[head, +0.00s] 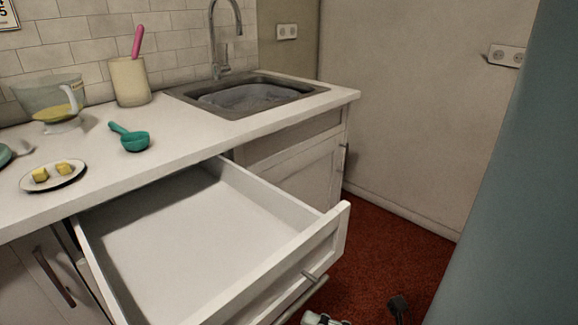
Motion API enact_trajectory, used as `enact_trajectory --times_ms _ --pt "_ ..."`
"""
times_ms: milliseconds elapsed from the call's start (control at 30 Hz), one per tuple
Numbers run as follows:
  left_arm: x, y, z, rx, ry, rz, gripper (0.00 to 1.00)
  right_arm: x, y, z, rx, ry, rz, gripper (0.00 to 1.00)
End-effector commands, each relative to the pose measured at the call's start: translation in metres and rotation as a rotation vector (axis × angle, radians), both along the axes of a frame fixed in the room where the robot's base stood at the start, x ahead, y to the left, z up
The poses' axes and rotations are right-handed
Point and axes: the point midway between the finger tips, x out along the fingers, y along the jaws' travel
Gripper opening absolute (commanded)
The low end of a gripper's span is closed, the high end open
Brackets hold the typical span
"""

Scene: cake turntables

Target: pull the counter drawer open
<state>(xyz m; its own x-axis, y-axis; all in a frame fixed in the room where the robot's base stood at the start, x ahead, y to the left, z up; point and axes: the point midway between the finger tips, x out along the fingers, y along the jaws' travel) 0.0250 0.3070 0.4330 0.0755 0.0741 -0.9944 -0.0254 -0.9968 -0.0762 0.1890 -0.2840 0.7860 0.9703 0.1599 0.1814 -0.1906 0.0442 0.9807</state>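The counter drawer (185,245) is pulled far out from under the white counter, and its inside looks empty. Its front panel (320,245) faces the lower right and carries a bar handle (315,277). A pale and dark part shows at the bottom edge below the handle, with a small black part to its right. These may belong to my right gripper, but they are cut off, and its fingertips cannot be made out. I see no gripper on the handle. My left gripper is not in view.
The counter (200,140) holds a measuring jug (52,98), a beige pot (129,82) with a pink utensil, a green scoop (133,141), a plate (69,182) with yellow pieces, and a sink (245,94).

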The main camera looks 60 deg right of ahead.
Motion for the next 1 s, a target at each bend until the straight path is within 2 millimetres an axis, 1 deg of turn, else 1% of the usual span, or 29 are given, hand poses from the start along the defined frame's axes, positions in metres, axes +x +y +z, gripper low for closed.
enact_trajectory --times_ms 33,200,333,500,1000 --pt "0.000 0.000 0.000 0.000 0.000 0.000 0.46 -0.012 -0.002 -0.003 -0.001 0.004 0.000 0.21" --pt "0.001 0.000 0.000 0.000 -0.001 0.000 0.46 -0.046 -0.008 -0.009 -0.001 0.002 0.001 0.21" --pt "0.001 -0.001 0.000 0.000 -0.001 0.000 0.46 -0.062 -0.010 -0.012 -0.001 -0.001 0.001 0.21" --pt "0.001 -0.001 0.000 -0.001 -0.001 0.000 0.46 -0.069 -0.011 -0.012 -0.001 -0.003 0.000 0.21" --pt "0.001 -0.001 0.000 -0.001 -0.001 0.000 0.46 -0.069 -0.011 -0.012 -0.001 -0.003 0.000 0.21"
